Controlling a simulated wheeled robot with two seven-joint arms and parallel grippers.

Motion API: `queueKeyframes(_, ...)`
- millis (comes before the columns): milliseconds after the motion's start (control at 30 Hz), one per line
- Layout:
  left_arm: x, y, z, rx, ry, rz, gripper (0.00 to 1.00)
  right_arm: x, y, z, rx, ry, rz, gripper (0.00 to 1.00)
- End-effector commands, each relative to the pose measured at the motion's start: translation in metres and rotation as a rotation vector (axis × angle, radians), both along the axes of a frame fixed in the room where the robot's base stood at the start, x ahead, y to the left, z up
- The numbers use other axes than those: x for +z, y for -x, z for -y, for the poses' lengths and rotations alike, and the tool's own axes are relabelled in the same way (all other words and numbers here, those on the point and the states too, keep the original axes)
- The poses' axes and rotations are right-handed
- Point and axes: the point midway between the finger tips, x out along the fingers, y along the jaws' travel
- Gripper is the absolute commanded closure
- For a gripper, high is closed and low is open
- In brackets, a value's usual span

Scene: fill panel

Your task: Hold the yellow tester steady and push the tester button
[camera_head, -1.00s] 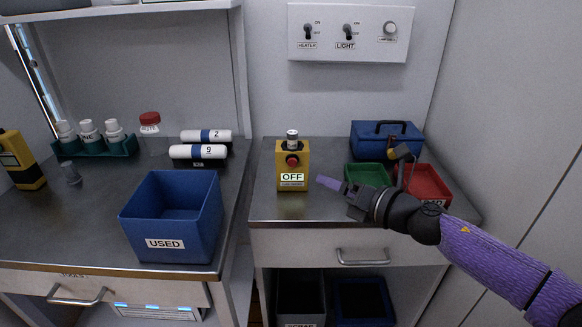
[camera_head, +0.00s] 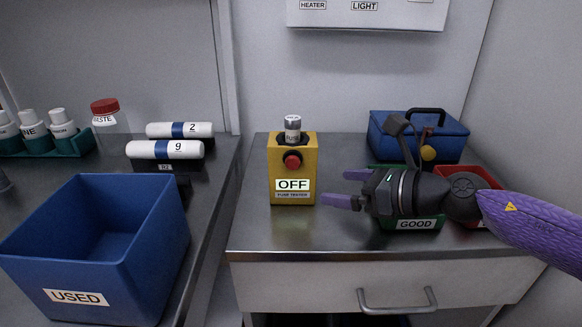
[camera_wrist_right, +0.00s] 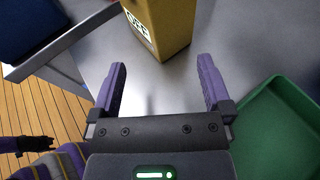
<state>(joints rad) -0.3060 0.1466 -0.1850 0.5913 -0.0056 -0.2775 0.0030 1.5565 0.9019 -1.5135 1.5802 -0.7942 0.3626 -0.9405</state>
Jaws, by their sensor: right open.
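The yellow tester (camera_head: 293,165) stands upright on the right counter, with a red button (camera_head: 292,161) on its front, an OFF display below and a grey-topped fuse (camera_head: 293,128) in its top. In the right wrist view the lower part of the tester (camera_wrist_right: 172,25) shows beyond the fingers; its button is out of frame. My right gripper (camera_head: 337,187) is open and empty, just right of the tester, its purple fingers pointing at it without touching. A dark shape at the lower left of the right wrist view may be my left gripper (camera_wrist_right: 30,145); its fingers are unclear.
A green GOOD bin (camera_head: 416,225) and a red bin (camera_head: 473,222) lie under and behind my right arm. A blue toolbox (camera_head: 440,138) stands behind them. A blue USED bin (camera_head: 75,297) is on the left counter, across a gap. The counter before the tester is clear.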

Motion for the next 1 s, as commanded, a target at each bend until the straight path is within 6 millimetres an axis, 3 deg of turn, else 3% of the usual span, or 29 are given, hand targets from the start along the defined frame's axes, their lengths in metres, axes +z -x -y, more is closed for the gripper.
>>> queueKeyframes(300,-0.025,0.019,0.000,0.000,-0.001,-0.041,0.41,-0.022,-0.032,-0.047,0.003,0.001,-0.001,0.00)
queueKeyframes(467,-0.026,0.018,0.000,0.000,0.001,-0.038,0.41,-0.026,-0.044,-0.066,0.001,-0.001,-0.002,0.00)
queueKeyframes(867,-0.030,0.007,0.001,0.000,0.002,-0.020,0.41,-0.027,-0.051,-0.076,0.000,0.000,0.000,0.00)
queueKeyframes(900,-0.031,0.007,0.001,0.000,0.002,-0.019,0.41,-0.027,-0.051,-0.076,0.000,-0.001,-0.001,0.02)
queueKeyframes(1000,-0.031,0.007,0.001,0.000,0.002,-0.020,0.41,-0.027,-0.051,-0.076,0.000,-0.001,-0.001,0.23)
